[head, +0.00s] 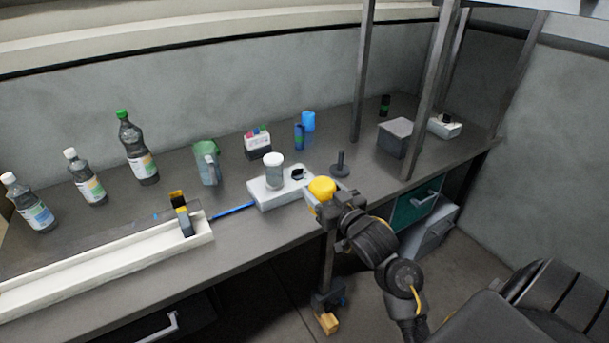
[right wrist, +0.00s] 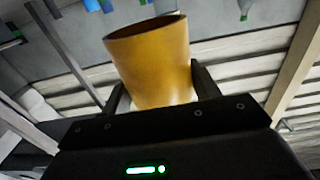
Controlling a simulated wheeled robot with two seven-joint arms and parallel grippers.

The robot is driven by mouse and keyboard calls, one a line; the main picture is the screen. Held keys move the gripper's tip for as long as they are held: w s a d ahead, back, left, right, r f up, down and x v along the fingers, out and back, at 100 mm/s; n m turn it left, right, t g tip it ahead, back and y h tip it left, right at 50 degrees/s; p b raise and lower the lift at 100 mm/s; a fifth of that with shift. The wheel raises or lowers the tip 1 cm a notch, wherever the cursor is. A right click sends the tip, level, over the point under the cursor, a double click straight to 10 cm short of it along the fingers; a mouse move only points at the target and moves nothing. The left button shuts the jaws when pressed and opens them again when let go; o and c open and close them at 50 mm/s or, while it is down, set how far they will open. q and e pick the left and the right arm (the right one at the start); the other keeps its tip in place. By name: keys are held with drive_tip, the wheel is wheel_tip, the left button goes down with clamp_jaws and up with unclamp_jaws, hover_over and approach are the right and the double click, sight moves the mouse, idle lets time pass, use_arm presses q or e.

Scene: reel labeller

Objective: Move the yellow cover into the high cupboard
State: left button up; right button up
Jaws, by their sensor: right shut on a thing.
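The yellow cover (head: 322,186) is held up in front of the workbench's edge. My right gripper (head: 328,202) is shut on it. In the right wrist view the cover (right wrist: 152,62) is a yellow-orange, cup-like cylinder with a dark upper rim, sitting between the two fingers (right wrist: 160,92). My left gripper is not in view. A pale panel edge (head: 535,5) shows at the top right above grey posts; I cannot tell if it belongs to the high cupboard, and no cupboard opening shows.
Grey posts (head: 430,95) rise from the bench (head: 235,245). A white device (head: 262,197) with a white-lidded jar (head: 274,170) stands behind the cover. A grey box (head: 397,137) stands right. Several bottles, a green jug (head: 207,163) and a long white tray (head: 110,262) are left.

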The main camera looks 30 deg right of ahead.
drive_tip(key=shift+d, duration=0.2)
drive_tip(key=shift+d+r+m+h, duration=0.15)
drive_tip(key=shift+r+m+h, duration=0.15)
drive_tip(key=shift+r+h, duration=0.1)
drive_tip(key=s+a+y, duration=0.1)
drive_tip(key=s+a, duration=0.3)
drive_tip(key=a, duration=0.9)
drive_tip(key=shift+r+n, duration=0.15)
drive_tip(key=shift+n, duration=0.25)
drive_tip(key=shift+s, duration=0.1)
